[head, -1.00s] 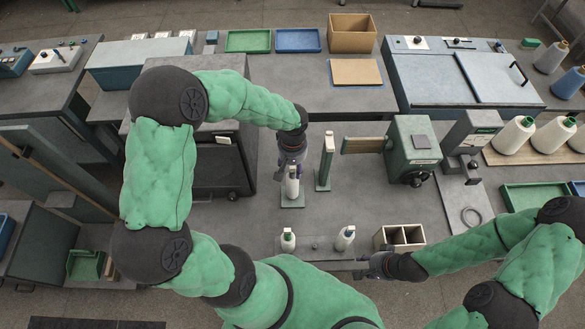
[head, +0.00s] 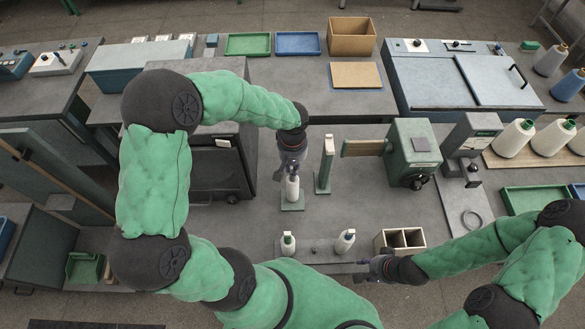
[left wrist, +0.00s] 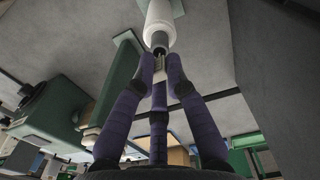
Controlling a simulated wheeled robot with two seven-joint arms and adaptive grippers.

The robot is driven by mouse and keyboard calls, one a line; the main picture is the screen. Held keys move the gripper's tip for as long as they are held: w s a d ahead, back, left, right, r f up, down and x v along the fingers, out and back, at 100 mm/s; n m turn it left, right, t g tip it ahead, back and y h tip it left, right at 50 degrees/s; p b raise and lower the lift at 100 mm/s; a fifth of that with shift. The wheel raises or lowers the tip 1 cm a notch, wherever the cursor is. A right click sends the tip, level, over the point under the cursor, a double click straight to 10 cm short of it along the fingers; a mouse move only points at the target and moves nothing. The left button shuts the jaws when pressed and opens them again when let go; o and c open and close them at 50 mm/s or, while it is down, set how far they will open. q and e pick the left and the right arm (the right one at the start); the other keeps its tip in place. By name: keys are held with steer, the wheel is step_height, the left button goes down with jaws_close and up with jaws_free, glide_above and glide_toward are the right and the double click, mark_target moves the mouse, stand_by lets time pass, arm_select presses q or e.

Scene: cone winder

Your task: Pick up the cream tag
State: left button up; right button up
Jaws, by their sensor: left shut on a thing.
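My left gripper (head: 290,166) is beside the top of a white bobbin (head: 293,188), which stands upright on a small green stand (head: 292,206). Most of the tag is hidden by the fingers. The bobbin (left wrist: 160,22) shows just beyond the fingertips there. My right gripper (head: 374,266) is low beside the wooden box, too small to tell its opening.
A divided wooden box (head: 400,238) stands near the front edge, with two green-topped white bobbins (head: 288,242) (head: 345,240) to its left. A thin upright post (head: 326,165) stands right of my left gripper, near the green machine (head: 412,155).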

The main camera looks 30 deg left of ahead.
steer(key=shift+r, duration=0.15)
steer(key=shift+r+p, duration=0.2)
steer(key=shift+p, duration=0.15)
steer(key=shift+r+p, duration=1)
arm_select(q)
steer(key=s+d+r, duration=0.3)
steer(key=s+r, duration=0.3)
steer(key=r, duration=0.1)
steer(key=s+d+r, duration=0.4)
steer(key=s+r, duration=0.2)
steer(key=r, duration=0.1)
steer(key=shift+d+r, duration=0.15)
steer(key=shift+r, duration=0.05)
